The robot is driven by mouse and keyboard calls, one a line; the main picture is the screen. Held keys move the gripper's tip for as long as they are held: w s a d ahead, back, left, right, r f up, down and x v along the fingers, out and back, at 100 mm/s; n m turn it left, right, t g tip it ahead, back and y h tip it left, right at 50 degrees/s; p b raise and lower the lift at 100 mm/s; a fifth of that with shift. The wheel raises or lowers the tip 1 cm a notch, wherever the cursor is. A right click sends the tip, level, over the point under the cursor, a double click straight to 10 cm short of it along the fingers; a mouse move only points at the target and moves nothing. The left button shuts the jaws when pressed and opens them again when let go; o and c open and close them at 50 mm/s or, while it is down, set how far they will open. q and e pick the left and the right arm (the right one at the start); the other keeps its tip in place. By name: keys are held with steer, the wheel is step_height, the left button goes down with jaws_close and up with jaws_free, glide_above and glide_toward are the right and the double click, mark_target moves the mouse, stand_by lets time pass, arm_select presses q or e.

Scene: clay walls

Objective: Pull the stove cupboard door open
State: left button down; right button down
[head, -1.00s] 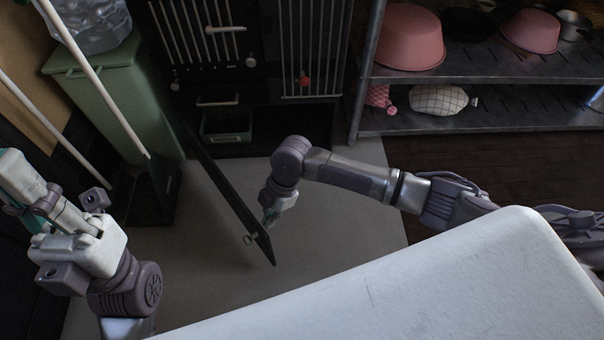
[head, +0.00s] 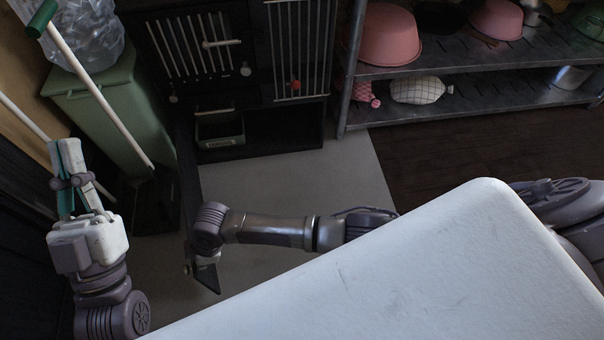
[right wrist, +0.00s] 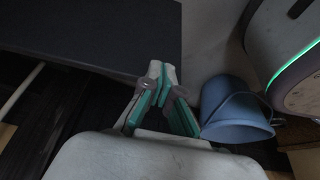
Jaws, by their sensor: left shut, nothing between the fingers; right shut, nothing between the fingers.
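The dark stove (head: 235,55) stands at the back in the head view. Its cupboard door (head: 190,180) stands swung out wide to the left, seen nearly edge-on, with a small knob (head: 187,269) near its free end. The compartment behind it is open. My right arm reaches to the inner side of the door; its gripper is hidden in the head view. In the right wrist view my right gripper (right wrist: 166,72) is shut and empty beside a dark panel (right wrist: 90,30), probably the door; contact is unclear. My left gripper (head: 68,148) is shut and empty, raised at the left.
A green bin (head: 105,120) with a clear bag and a leaning pole stand left of the door. A white surface (head: 400,280) fills the foreground. Metal shelves (head: 450,110) with pink bowls stand right. A blue bucket (right wrist: 235,118) shows in the right wrist view.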

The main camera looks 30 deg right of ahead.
steer(key=a, duration=0.2)
steer(key=shift+w+a+m, duration=0.15)
steer(key=shift+a+m, duration=0.15)
arm_select(q)
steer(key=shift+w+a+f, duration=0.1)
steer(key=shift+w+a, duration=0.05)
steer(key=shift+a, duration=0.15)
arm_select(e)
steer(key=shift+a, duration=0.2)
